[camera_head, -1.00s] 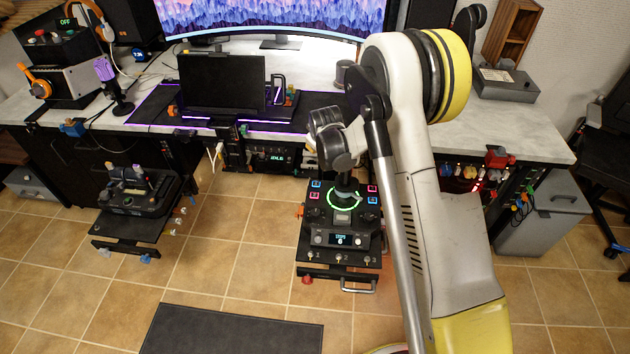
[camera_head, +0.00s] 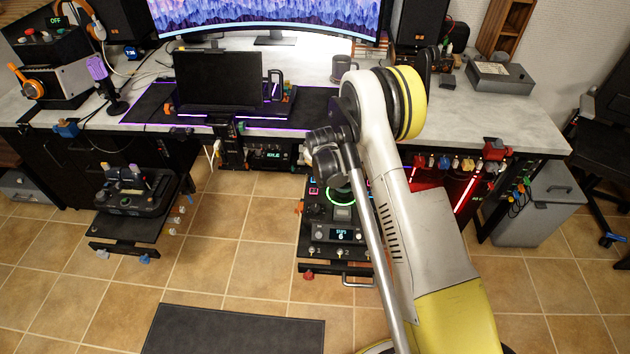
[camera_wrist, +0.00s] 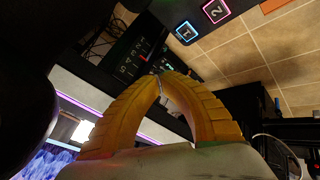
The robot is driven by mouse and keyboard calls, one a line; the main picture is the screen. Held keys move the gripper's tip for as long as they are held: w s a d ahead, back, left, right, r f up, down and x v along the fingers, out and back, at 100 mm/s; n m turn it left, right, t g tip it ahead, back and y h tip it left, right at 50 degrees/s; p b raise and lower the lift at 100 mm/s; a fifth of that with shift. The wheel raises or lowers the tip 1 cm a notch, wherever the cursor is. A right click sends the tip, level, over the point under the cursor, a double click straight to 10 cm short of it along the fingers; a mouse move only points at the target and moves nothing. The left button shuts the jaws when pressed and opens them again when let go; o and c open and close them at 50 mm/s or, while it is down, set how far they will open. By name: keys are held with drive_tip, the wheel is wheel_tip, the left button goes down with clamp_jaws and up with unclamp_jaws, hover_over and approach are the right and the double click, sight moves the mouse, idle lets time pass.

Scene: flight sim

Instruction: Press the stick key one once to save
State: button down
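The stick panel (camera_head: 310,254) is a black box with a green lit ring (camera_head: 330,200) and a small display (camera_head: 345,234), low in front of the desk. My arm covers its right side. In the wrist view, the key marked 1 (camera_wrist: 186,32) has a blue lit outline, and the key marked 2 (camera_wrist: 216,11) beside it has a pink one. My gripper (camera_wrist: 161,81) shows two yellow ribbed fingers whose tips meet, with nothing seen between them. The keys lie above and right of the tips in that picture, apart from them. In the head view my fingers are hidden.
The desk (camera_head: 450,110) with a laptop-like screen (camera_head: 218,80) stands behind the panel. Another control unit (camera_head: 130,200) is on a stand at left. A dark mat (camera_head: 235,330) lies on the tiled floor. Open floor lies between the two stands.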

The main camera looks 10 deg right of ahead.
wheel_tip(320, 180, down, 5)
drive_tip(key=shift+f+b, duration=0.15)
drive_tip(key=shift+b, duration=0.95)
drive_tip(key=shift+f, duration=1.1)
drive_tip(key=shift+f, duration=0.4)
drive_tip(key=shift+f, duration=0.45)
drive_tip(key=shift+r, duration=0.15)
idle(0.5)
drive_tip(key=shift+r+p, duration=0.5)
drive_tip(key=shift+r, duration=0.25)
drive_tip(key=shift+r+p, duration=1)
drive_tip(key=shift+r, duration=1.5)
